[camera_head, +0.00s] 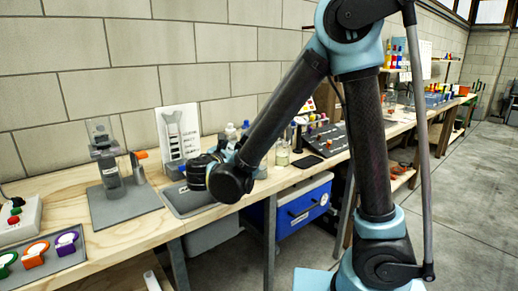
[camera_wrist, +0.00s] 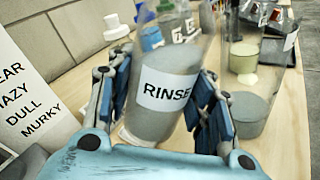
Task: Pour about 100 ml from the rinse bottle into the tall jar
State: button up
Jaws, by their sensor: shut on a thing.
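In the wrist view my gripper (camera_wrist: 163,95) is shut on the rinse bottle, with one blue-padded finger on each side. The rinse bottle (camera_wrist: 164,62) is a clear vessel with grey contents and a white label reading RINSE; it leans slightly in this view. To its right stands a tall clear jar (camera_wrist: 250,100) with grey matter in its lower part, probably the tall jar. It is apart from the bottle. In the head view my arm's wrist hides most of the gripper and the bottle.
A white card with words (camera_wrist: 28,95) stands left of the gripper. A glass with yellowish liquid (camera_wrist: 243,60) shows behind the jar. In the head view a filter stand (camera_head: 108,165) is on the bench at left, near a button box (camera_head: 18,218).

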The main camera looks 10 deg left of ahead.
jog(key=shift+a+f+n+b, duration=0.1)
jog(key=shift+f+n+b, duration=0.45)
jog(key=shift+f, duration=1)
jog(key=shift+n, duration=1.05)
jog(key=shift+r+n+t+b, duration=0.45)
jog(key=shift+n+b, duration=0.2)
jog(key=shift+n, duration=0.15)
jog(key=shift+r, duration=2.6)
jog(key=shift+w, duration=0.1)
